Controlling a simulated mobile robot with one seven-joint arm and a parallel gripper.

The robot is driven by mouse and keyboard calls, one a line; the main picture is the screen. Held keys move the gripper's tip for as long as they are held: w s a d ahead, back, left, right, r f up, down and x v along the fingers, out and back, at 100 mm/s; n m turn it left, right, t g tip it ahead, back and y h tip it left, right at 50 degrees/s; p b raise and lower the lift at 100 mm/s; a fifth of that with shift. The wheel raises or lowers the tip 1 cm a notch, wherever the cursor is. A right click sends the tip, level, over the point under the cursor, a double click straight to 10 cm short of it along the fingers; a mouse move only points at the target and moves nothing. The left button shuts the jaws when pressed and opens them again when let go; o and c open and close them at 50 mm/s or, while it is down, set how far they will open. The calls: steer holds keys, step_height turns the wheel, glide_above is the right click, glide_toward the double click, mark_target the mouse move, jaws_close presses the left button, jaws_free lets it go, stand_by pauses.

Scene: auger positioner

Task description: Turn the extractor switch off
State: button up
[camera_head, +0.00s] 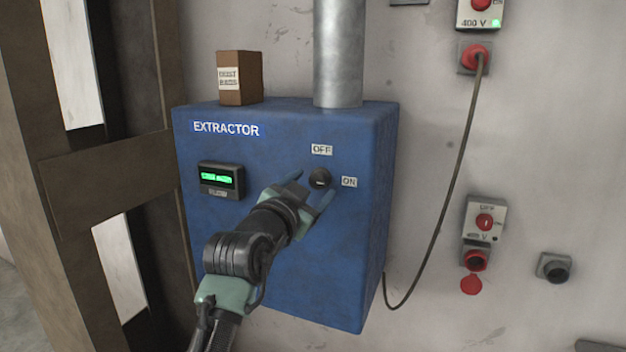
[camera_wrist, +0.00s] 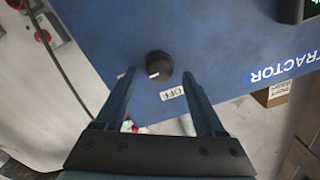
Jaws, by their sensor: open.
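The extractor switch is a round black knob (camera_head: 320,179) on the front of the blue extractor box (camera_head: 290,270). The OFF label (camera_head: 322,150) is above it and the ON label (camera_head: 349,182) to its right. In the wrist view the knob (camera_wrist: 159,65) has a white mark on its lower left side, turned away from the OFF label (camera_wrist: 171,93). I cannot see the ON label there. My gripper (camera_head: 312,187) is open, with one finger on each side of the knob; whether they touch it is unclear. The green display (camera_head: 217,178) is lit.
A brown box (camera_head: 240,78) and a metal duct (camera_head: 339,55) stand on top of the extractor. A cable (camera_head: 452,180) hangs to the right from a red plug (camera_head: 475,57). A wooden frame (camera_head: 105,175) stands close on the left.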

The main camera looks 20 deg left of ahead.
steer(key=shift+w, duration=0.65)
jaws_close()
